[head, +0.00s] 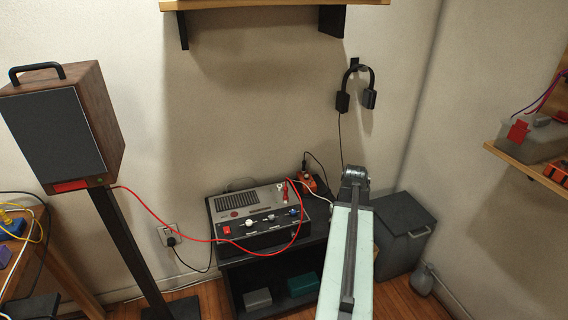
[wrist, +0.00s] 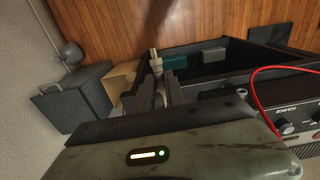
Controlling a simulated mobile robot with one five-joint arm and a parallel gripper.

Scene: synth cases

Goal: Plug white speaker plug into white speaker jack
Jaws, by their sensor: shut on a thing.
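The white speaker plug (wrist: 156,66) shows in the wrist view as a pale body with a metal-looking tip, between the fingers of my gripper (wrist: 158,90). The gripper is shut on it, and the tip sticks out beyond the fingers. In the head view my arm hides the gripper and plug; a white cable (head: 318,198) runs behind the arm from near the amplifier. The grey amplifier (head: 262,216) has a red button and several knobs on its front. I cannot make out the white speaker jack in either view.
The amplifier stands on a dark shelf unit (head: 232,283). A red cable (head: 190,238) loops across its front to the wooden speaker (head: 62,125) on the left. A dark lidded bin (head: 398,250) stands right of my arm. Headphones (head: 357,90) hang on the wall.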

